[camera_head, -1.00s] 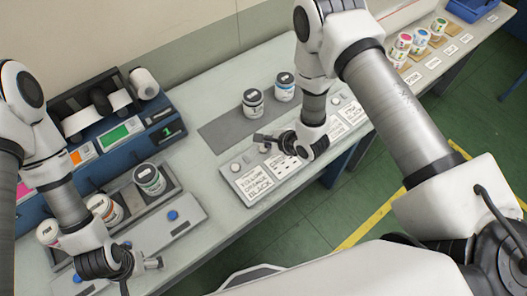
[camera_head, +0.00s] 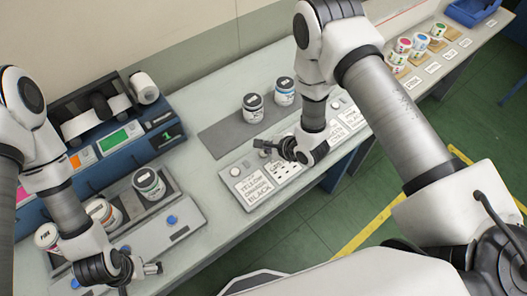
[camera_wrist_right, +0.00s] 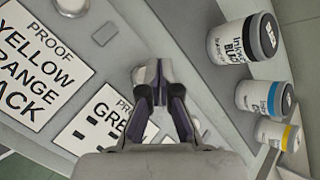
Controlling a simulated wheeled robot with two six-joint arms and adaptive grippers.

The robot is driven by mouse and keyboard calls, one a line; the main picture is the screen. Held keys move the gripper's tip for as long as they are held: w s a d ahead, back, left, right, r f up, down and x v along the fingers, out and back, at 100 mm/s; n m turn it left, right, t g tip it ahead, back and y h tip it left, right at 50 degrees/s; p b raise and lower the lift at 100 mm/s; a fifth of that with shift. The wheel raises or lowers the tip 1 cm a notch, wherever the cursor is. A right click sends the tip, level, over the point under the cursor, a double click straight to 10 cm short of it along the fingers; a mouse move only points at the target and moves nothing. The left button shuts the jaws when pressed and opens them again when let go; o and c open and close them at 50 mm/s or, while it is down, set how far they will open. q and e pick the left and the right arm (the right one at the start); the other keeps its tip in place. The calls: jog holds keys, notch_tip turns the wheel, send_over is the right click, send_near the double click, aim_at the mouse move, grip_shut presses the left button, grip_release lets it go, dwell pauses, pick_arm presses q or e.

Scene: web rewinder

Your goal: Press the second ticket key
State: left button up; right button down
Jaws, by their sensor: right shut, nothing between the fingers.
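The ticket panel (camera_head: 249,202) is a pale grey strip with round keys and white proof cards. The first key (camera_head: 235,171) sits by the card reading yellow, orange, black (camera_wrist_right: 35,62). In the right wrist view the second key (camera_wrist_right: 142,76), pale and round, is by the card starting "GRE" (camera_wrist_right: 108,120). My right gripper (camera_head: 261,147) is shut and empty, pointing down at the second key. Its fingertips (camera_wrist_right: 160,97) overlap that key's edge in the wrist view; I cannot tell whether they touch. My left gripper (camera_head: 154,268) hangs over the left bench, its jaws unclear.
A blue machine (camera_head: 150,140) with a green screen and more jars (camera_head: 149,184) are at left. Small colored pots (camera_head: 402,46) and a blue bin (camera_head: 470,10) are at the far right.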

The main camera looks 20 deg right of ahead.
aim_at(265, 154)
dwell(0.4)
pick_arm(q)
jog(key=shift+f, duration=0.3)
pick_arm(e)
jog(key=shift+f, duration=0.45)
pick_arm(q)
jog(key=shift+f+b, duration=0.3)
jog(key=shift+b, duration=0.25)
pick_arm(e)
jog(key=shift+f, duration=0.4)
pick_arm(q)
jog(key=shift+r+p, duration=0.7)
pick_arm(e)
jog(key=shift+r, duration=0.85)
pick_arm(q)
notch_tip(265, 154, up, 4)
jog(key=p, duration=0.4)
jog(key=shift+r, duration=0.1)
pick_arm(e)
notch_tip(265, 154, up, 5)
jog(key=shift+r, duration=0.1)
